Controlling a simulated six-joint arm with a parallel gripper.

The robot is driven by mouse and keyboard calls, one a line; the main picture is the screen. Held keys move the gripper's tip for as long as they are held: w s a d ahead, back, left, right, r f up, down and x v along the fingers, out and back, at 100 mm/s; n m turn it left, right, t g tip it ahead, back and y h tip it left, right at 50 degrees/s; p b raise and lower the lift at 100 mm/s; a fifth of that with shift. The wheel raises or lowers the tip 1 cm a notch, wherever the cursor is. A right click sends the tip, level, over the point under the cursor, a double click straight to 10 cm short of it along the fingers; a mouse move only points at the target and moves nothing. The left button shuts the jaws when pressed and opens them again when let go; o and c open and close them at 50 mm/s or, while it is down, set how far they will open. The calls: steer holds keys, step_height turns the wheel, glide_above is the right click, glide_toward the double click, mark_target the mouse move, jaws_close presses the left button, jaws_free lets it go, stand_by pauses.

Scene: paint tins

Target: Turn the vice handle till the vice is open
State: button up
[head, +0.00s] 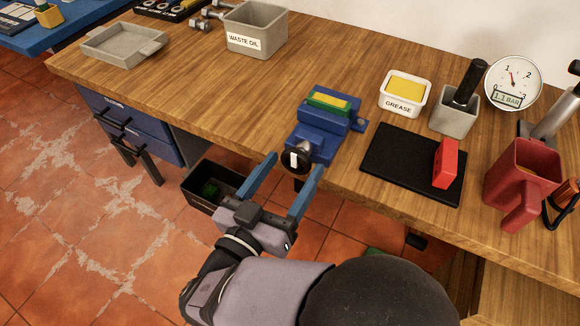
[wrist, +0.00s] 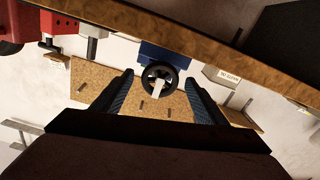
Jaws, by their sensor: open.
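The blue vice (head: 318,125) is mounted at the front edge of the wooden bench, with a yellow and green piece (head: 329,102) at its top between the jaws. Its round dark handle (head: 297,160) with a pale bar faces me. In the wrist view the handle (wrist: 159,76) is a dark ring with a white bar, and part of the blue vice (wrist: 165,53) shows behind it. My gripper (head: 292,165) is open, its two blue fingers pointing at the handle, one to each side. In the wrist view my gripper (wrist: 160,78) frames the handle; contact cannot be told.
On the bench (head: 190,65) are a grease tub (head: 404,95), a black mat (head: 400,165) with a red block (head: 445,163), a red container (head: 520,180) and a waste oil bin (head: 256,30). A dark open box (head: 205,190) is below the bench edge, left of my gripper.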

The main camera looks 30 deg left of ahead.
steer(key=shift+w, duration=0.15)
steer(key=c, duration=1)
steer(key=shift+c, duration=0.2)
